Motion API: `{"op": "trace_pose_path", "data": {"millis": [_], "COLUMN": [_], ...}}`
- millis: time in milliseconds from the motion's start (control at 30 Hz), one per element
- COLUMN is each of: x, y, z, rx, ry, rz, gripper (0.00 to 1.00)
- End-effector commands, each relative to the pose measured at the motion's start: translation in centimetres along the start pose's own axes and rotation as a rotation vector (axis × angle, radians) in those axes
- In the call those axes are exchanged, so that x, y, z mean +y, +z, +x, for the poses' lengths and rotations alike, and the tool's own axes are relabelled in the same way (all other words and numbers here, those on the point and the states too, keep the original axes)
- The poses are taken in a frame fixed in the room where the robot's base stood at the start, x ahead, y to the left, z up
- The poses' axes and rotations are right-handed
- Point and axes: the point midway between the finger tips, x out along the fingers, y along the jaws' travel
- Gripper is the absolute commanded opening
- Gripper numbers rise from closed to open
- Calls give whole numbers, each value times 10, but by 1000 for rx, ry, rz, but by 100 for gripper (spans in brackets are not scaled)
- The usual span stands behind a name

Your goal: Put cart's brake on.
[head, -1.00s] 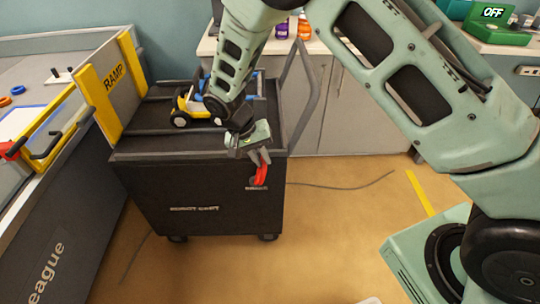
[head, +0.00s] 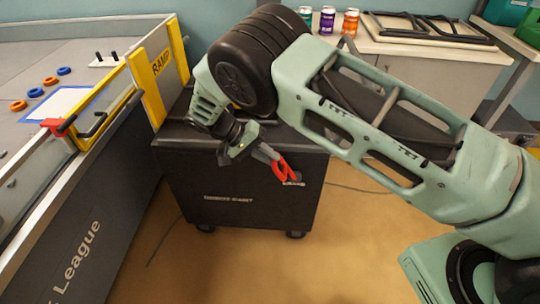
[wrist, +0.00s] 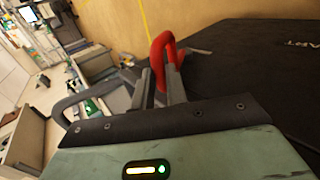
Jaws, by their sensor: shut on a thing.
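The black cart (head: 238,186) stands beside the field table, its front panel lettered in white. A red looped brake lever (head: 279,170) is on the upper right of that panel, above a small label. My gripper (head: 270,155) is at the lever, its fingers shut on it. In the wrist view the red lever (wrist: 163,52) rises between and beyond the fingertips of my gripper (wrist: 162,82). My fingers hide part of the lever. My arm hides much of the cart's top. I cannot tell the exact brake position.
The floor (head: 250,262) before the cart is clear.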

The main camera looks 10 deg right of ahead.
Motion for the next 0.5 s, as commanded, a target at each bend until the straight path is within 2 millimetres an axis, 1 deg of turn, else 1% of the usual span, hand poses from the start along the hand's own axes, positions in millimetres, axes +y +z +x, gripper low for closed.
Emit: {"op": "trace_pose_path", "data": {"millis": [33,100,500], "x": [-5,-7,-12], "y": [0,0,2], "z": [2,2,2], "rx": [3,3,1], "ry": [-9,-11,-17], "rz": [-2,-2,-7], "gripper": [0,0,0]}}
